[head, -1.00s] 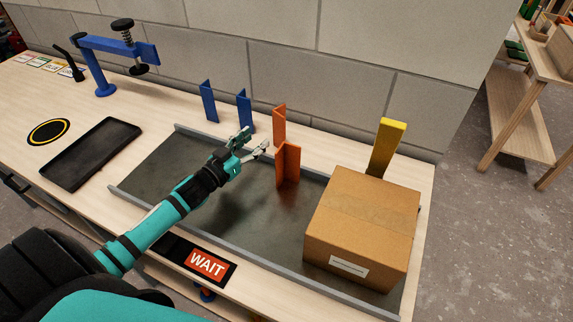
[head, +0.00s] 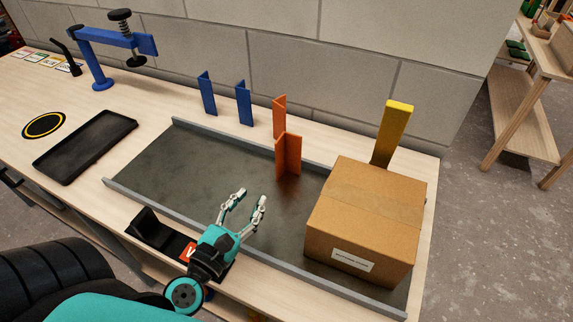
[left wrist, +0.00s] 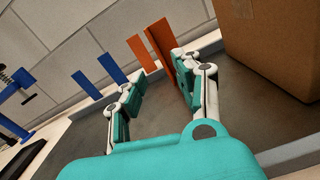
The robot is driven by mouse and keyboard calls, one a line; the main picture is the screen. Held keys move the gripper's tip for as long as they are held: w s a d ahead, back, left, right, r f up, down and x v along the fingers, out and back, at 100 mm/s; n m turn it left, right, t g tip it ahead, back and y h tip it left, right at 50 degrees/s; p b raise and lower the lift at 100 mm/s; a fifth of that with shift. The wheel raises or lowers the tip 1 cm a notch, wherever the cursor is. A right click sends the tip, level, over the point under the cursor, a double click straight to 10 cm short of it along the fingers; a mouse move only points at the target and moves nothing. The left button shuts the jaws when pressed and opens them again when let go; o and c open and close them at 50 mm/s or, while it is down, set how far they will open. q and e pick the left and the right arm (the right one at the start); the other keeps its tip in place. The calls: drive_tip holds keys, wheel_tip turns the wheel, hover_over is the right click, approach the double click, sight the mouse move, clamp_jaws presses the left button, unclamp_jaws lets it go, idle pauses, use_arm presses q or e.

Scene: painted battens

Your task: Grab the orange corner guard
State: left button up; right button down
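Two orange corner guards stand upright. The front orange corner guard (head: 289,156) stands on the dark sunken bed, left of the carton. The back orange corner guard (head: 279,112) stands behind it, near the wall. My right gripper is not in view.
A cardboard carton (head: 366,222) stands at the bed's right end, a yellow batten (head: 392,135) behind it. Two blue guards (head: 244,104) stand at the back. A black tray (head: 85,147) and a blue clamp stand (head: 101,66) are left. The bed (head: 180,158) is clear on the left.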

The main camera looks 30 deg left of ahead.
use_arm(q)
drive_tip(key=shift+s+f+n, duration=0.15)
drive_tip(key=shift+s+n, duration=0.25)
drive_tip(key=shift+n, duration=0.6)
drive_tip(key=shift+w+n, duration=0.1)
drive_tip(key=shift+n, duration=0.2)
drive_tip(key=p, duration=0.4)
approach(276, 158)
drive_tip(key=w+p, duration=0.1)
drive_tip(key=w, duration=0.1)
drive_tip(key=w+p, duration=0.1)
drive_tip(key=w, duration=0.2)
drive_tip(key=shift+w+d, duration=0.25)
drive_tip(key=shift+w, duration=0.05)
drive_tip(key=w, duration=0.1)
drive_tip(key=w+p, duration=0.1)
drive_tip(key=w, duration=0.1)
drive_tip(key=w+a, duration=0.1)
drive_tip(key=w, duration=0.1)
drive_tip(key=shift+w, duration=0.6)
drive_tip(key=shift+s, duration=0.1)
